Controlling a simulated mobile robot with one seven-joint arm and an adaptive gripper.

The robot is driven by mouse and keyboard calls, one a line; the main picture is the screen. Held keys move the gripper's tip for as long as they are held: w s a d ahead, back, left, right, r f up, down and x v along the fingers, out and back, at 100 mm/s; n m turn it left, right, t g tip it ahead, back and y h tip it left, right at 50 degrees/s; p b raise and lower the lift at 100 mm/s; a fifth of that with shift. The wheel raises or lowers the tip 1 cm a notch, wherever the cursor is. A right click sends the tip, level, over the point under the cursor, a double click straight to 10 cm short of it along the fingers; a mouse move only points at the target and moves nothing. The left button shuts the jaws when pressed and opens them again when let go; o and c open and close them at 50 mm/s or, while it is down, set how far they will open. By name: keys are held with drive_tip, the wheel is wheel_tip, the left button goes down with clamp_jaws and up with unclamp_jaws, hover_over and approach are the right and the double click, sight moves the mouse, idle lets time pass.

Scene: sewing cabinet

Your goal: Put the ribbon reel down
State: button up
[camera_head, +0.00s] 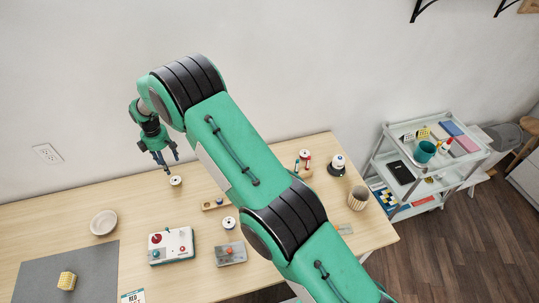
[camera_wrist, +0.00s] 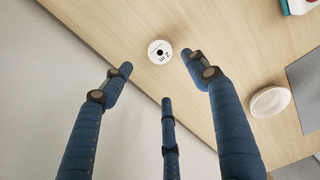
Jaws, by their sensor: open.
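A white ribbon reel (camera_head: 176,180) with a dark centre hole lies flat on the wooden table near its back edge. In the wrist view the reel (camera_wrist: 159,51) shows printed lettering, "2 m", on its face. My gripper (camera_head: 165,160) is just above the reel, slightly to its left in the head view. Its blue fingers are spread open and nothing is between them. In the wrist view the reel appears beyond the fingertips, between the left and right fingers, with a gap to each.
A pale bowl (camera_head: 103,222) and a grey mat (camera_head: 95,268) are to the left. A loaded trolley (camera_head: 466,180) stands at the right.

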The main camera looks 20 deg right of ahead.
drive_tip(key=s+d+r+m, duration=0.1)
drive_tip(key=d+r, duration=0.3)
drive_tip(key=r, duration=0.3)
drive_tip(key=s+d+r+m+t, duration=0.1)
drive_tip(key=d+r+m, duration=0.1)
drive_tip(key=d+r, duration=0.35)
drive_tip(key=s+d+r+m, duration=0.1)
drive_tip(key=s+d+r, duration=0.1)
drive_tip(key=r, duration=0.6)
drive_tip(key=s+d+r+m+t, duration=0.1)
drive_tip(key=s+d+r+m, duration=0.1)
drive_tip(key=s+d+r, duration=0.5)
drive_tip(key=s+d+r+m+t, duration=0.1)
drive_tip(key=s+d+r+m, duration=0.2)
drive_tip(key=s+d+r, duration=0.5)
drive_tip(key=s+d+r+m+t, duration=0.1)
drive_tip(key=s+d+r+m, duration=0.1)
drive_tip(key=s+d+r, duration=0.4)
drive_tip(key=s+d+r+m, duration=0.2)
drive_tip(key=s+d+r, duration=0.1)
drive_tip(key=s, duration=0.5)
drive_tip(key=s+d+f+m, duration=0.1)
drive_tip(key=s+d+m, duration=0.1)
drive_tip(key=s, duration=0.6)
drive_tip(key=s+d+f+m+t, duration=0.1)
drive_tip(key=s+d+m, duration=0.2)
drive_tip(key=s, duration=0.5)
drive_tip(key=shift+s+d+f+t, duration=0.2)
drive_tip(key=shift+s+d+t, duration=0.1)
drive_tip(key=shift+s, duration=0.1)
